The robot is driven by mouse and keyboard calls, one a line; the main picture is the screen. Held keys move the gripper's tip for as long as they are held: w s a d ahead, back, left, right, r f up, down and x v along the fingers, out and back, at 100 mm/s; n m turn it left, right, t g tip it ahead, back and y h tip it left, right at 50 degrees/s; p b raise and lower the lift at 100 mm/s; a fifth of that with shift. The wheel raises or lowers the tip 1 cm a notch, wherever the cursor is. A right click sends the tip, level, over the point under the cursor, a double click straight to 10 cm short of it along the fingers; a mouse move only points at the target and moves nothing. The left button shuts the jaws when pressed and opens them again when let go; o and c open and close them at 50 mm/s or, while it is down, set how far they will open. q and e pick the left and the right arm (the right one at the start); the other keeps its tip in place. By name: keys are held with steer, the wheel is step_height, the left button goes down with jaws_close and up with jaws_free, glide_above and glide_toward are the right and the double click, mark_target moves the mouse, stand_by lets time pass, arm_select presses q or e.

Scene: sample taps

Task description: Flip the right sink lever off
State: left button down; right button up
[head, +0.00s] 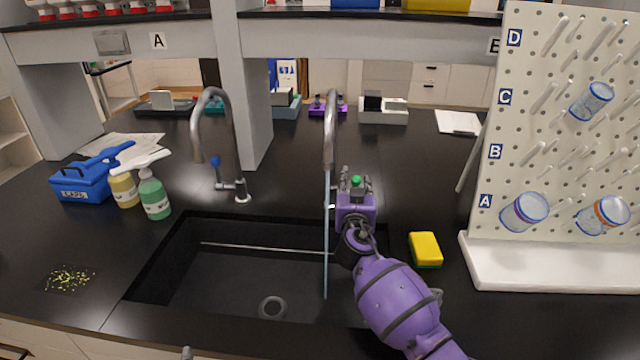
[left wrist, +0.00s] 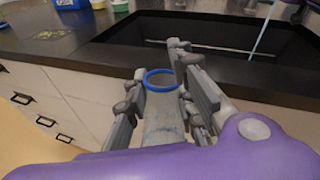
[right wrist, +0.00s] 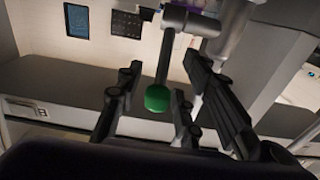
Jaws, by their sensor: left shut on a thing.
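The right sink tap (head: 330,135) has a tall grey spout, and a thin stream of water (head: 326,235) falls from it into the black sink. Its lever has a green tip (head: 355,180), which also shows in the right wrist view (right wrist: 157,98). My right gripper (head: 354,185) is at this lever, with its fingers apart on either side of the green tip. I cannot tell whether a finger touches it. My left gripper (left wrist: 158,78) is shut on a clear container with a blue rim (left wrist: 162,122), low in front of the counter edge.
The left tap (head: 215,120) has a blue-tipped lever. A yellow sponge (head: 425,247) lies right of the sink, near a pegboard (head: 530,130) holding several containers. Spray bottles (head: 153,195) and a blue caddy (head: 80,183) stand at left. The sink basin (head: 220,280) is empty.

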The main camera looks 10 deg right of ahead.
steer(key=shift+w, duration=0.1)
jaws_close()
steer(key=shift+w, duration=0.15)
stand_by(0.3)
